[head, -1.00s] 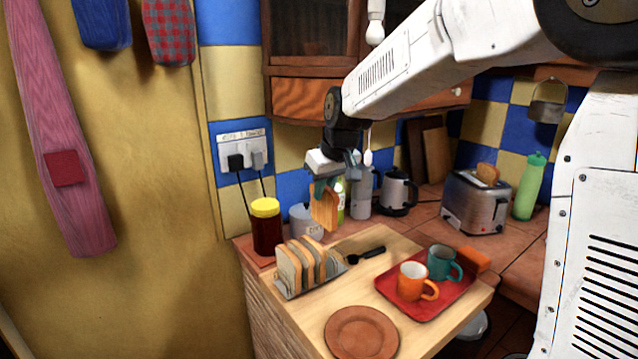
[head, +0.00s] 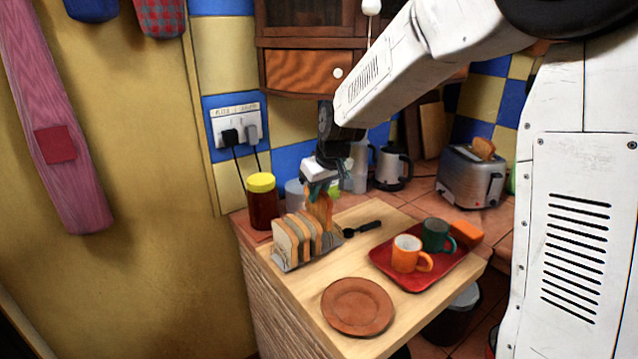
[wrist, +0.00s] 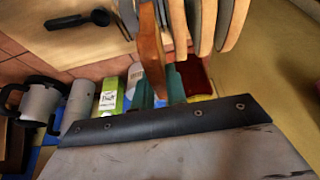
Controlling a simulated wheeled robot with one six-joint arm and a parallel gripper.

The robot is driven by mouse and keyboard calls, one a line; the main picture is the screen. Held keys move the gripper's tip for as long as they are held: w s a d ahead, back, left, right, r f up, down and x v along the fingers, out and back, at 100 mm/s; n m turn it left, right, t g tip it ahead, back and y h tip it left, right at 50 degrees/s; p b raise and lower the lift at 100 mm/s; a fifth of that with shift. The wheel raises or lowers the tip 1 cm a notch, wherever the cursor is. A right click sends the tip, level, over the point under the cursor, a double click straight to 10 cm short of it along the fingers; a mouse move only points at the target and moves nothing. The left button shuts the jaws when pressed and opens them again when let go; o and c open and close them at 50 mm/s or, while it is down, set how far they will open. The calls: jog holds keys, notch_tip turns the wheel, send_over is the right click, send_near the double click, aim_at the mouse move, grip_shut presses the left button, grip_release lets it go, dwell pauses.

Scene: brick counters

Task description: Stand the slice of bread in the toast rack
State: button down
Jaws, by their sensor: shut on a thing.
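My gripper (head: 324,188) is shut on the upper edge of a browned slice of bread (head: 320,208), held upright at the right end of the toast rack (head: 285,266). The rack stands on the wooden counter and holds several pale slices side by side. In the wrist view the held slice (wrist: 150,52) hangs between the green fingers (wrist: 160,92), beside the rack's slices (wrist: 206,25) and roughly parallel to them. The lower edge of the held slice is hidden, so I cannot tell whether it is between the rack's bars.
A black-handled utensil (head: 362,228) lies right of the rack. A red tray (head: 410,283) holds an orange mug (head: 406,254) and a green mug (head: 436,235). A brown plate (head: 358,306) is in front. A yellow-lidded jar (head: 263,205) stands behind the rack.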

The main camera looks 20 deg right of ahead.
aim_at(324, 194)
jog(key=shift+f, duration=2.5)
jog(key=c, duration=1.3)
grip_release()
jog(key=shift+c, duration=0.2)
jog(key=v, duration=0.8)
jog(key=shift+f, duration=0.1)
